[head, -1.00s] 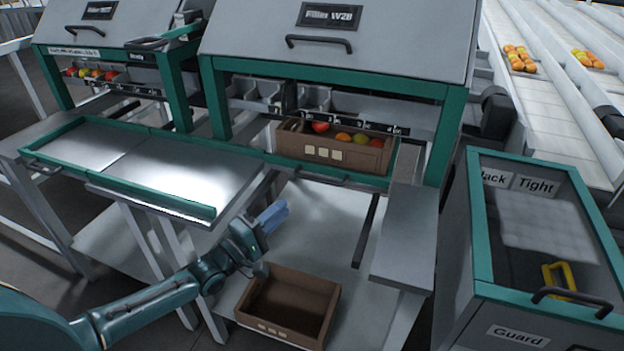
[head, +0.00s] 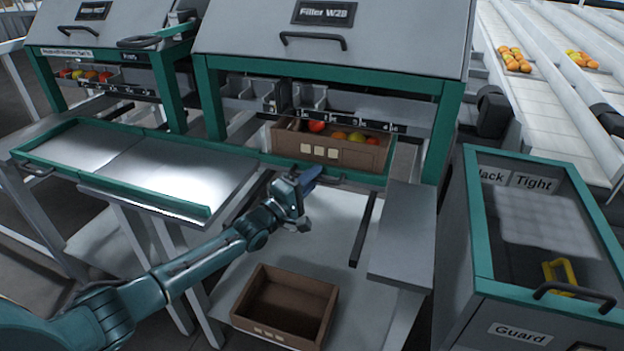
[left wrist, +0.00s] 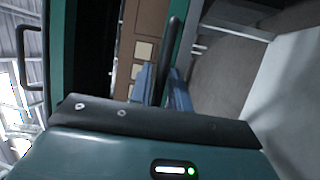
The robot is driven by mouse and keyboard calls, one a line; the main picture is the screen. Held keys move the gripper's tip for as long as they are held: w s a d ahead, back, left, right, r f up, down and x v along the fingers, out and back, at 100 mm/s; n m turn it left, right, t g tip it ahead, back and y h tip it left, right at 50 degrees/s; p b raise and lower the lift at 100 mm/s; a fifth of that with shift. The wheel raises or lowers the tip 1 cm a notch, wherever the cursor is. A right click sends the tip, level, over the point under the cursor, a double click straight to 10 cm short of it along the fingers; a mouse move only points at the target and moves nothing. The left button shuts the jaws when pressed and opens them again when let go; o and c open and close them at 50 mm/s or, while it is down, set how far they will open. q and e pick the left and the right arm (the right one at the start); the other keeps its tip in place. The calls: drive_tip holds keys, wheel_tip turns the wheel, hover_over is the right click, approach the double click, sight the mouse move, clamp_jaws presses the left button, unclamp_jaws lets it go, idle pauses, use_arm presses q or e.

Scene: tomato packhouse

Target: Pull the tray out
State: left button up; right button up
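The tray (head: 372,181) is the teal-rimmed pull-out under the Filler W2B hood, with a dark bar handle on its front edge. A brown crate (head: 290,149) holding several red, orange and green tomatoes stands on it. My left gripper (head: 311,174) is at this handle. In the left wrist view the dark handle bar (left wrist: 172,40) runs between the two blue fingers (left wrist: 163,88), which stand apart on either side of it. I cannot tell whether they touch the bar. My right gripper is not in view.
An empty brown crate (head: 285,306) sits on the lower shelf in front. A teal-rimmed metal tray (head: 150,170) lies to the left, above my arm. A grey side plate (head: 404,235) and a guarded bin (head: 480,290) stand to the right.

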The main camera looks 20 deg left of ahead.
use_arm(q)
clamp_jaws()
drive_tip(key=shift+s, duration=0.1)
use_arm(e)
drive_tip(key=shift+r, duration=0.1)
